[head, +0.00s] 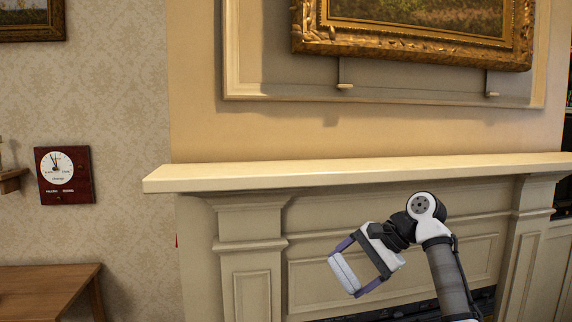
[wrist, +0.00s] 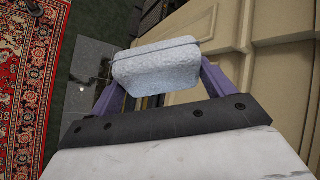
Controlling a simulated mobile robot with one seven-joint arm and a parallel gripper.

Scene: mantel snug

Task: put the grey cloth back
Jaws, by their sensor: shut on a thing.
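The grey cloth (wrist: 157,68) is a pale, folded, block-shaped bundle in the wrist view, with a seam line near its upper edge. My gripper (head: 348,270) is shut on it, with one purple finger at each end of the cloth. In the head view the cloth (head: 343,272) shows as a light block between the fingers. It is held in the air in front of the fireplace surround, below the level of the mantel shelf (head: 360,172). Nothing else shows between the fingers.
The mantel shelf top looks bare. A gold-framed painting (head: 415,40) hangs above it. A red clock (head: 64,175) is on the left wall, above a wooden table (head: 45,290) at lower left. A red patterned rug (wrist: 30,80) and dark floor tiles (wrist: 90,75) lie below.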

